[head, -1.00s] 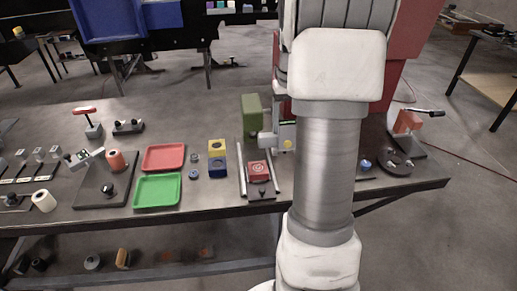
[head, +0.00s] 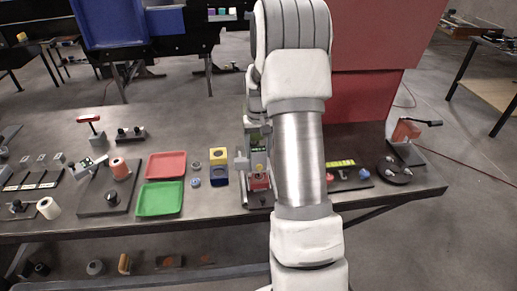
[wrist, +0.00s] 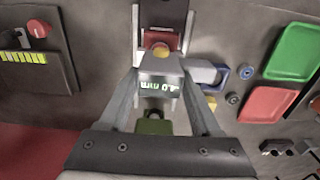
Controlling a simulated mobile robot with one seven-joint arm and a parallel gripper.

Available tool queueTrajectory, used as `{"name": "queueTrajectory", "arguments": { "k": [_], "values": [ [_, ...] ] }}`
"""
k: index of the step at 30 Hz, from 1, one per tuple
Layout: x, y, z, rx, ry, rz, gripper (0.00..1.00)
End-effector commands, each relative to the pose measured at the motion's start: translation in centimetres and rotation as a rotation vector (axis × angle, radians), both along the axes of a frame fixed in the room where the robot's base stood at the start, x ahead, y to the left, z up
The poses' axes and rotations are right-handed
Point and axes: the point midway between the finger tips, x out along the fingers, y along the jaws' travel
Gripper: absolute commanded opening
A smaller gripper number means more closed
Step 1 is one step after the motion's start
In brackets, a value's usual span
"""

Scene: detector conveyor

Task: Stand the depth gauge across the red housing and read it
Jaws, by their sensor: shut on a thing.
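The red housing (head: 259,183) sits on a dark fixture near the table's front edge. It also shows at the top of the wrist view (wrist: 160,36), partly covered. My gripper (wrist: 164,78) is shut on the depth gauge (wrist: 158,68), a grey body with a yellow part and a lit green display. The display's last characters look like "0 mm"; the leading ones are unclear. In the head view my gripper (head: 256,158) is at the housing, partly hidden by my arm. The gauge appears over the housing; I cannot tell whether it touches.
A green block (wrist: 153,124) stands close behind the gripper. Blue and yellow blocks (head: 219,175), a red tray (head: 166,165) and a green tray (head: 159,199) lie to the left. A dark plate with a yellow strip (head: 342,164) and a round fixture (head: 394,172) are to the right.

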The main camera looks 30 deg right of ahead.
Motion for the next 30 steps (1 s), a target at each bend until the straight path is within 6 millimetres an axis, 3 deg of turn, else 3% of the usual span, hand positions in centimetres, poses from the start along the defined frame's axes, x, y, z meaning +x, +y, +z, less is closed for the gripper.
{"name": "queueTrajectory", "arguments": {
  "k": [17,18,22,30],
  "values": [
    [0.0,0.0,-1.2,0.0,-0.001,0.0,0.0],
    [0.0,0.0,-1.1,0.0,0.0,0.0,0.72],
    [0.0,0.0,-1.1,0.0,0.0,0.0,0.94],
    [0.0,0.0,-1.1,0.0,0.0,0.0,0.94]
  ]
}}
